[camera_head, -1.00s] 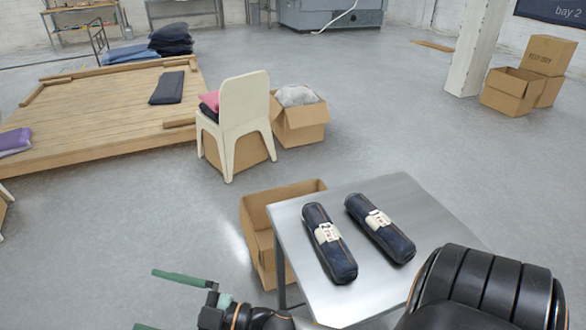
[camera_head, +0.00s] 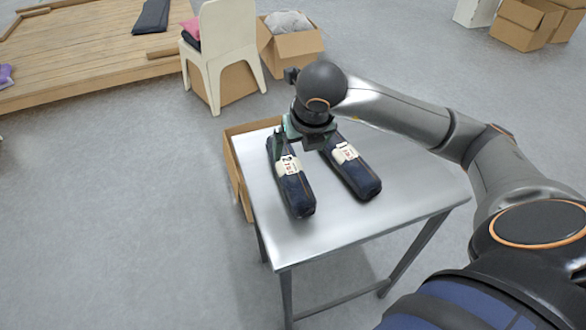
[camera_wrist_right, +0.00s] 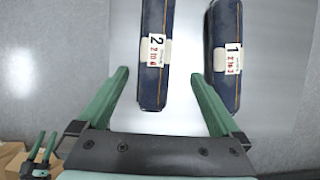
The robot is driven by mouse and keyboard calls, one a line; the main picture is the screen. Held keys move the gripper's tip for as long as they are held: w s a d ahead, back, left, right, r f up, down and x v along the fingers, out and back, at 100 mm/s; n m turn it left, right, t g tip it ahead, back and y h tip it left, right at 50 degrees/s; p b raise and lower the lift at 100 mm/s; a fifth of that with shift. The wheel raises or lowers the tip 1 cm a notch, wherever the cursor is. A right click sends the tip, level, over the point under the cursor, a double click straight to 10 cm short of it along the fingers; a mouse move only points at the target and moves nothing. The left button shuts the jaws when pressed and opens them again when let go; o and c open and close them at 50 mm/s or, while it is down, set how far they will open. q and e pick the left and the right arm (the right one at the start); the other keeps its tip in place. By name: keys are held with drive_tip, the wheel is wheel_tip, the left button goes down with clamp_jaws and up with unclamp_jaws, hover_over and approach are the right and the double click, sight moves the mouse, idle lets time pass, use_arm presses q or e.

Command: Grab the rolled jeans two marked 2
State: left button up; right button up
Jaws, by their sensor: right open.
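The rolled jeans marked 2 (camera_head: 291,185) lie on the metal table (camera_head: 400,195), the left of two dark rolls with white labels. In the right wrist view the roll marked 2 (camera_wrist_right: 153,85) comes down between the fingers of my right gripper (camera_wrist_right: 159,76), which is open, one finger on each side with gaps. In the head view my right gripper (camera_head: 300,136) is over the far part of the rolls, partly hiding them; its height is unclear. My left gripper (camera_wrist_right: 42,147) shows small at the lower left of the right wrist view, its fingers apart.
The rolled jeans marked 1 (camera_head: 352,170) lie close by on the right, in the wrist view (camera_wrist_right: 226,60) just beyond the right finger. An open cardboard box (camera_head: 236,165) stands against the table's left side. A white chair (camera_head: 229,45) stands farther back.

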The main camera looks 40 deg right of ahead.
sight(290, 166)
drive_tip(key=x, duration=0.7)
drive_tip(key=p+x, duration=0.1)
drive_tip(key=x, duration=0.3)
drive_tip(key=shift+w+a, duration=0.1)
drive_tip(key=shift+a, duration=0.25)
drive_tip(key=shift+r, duration=0.1)
clamp_jaws()
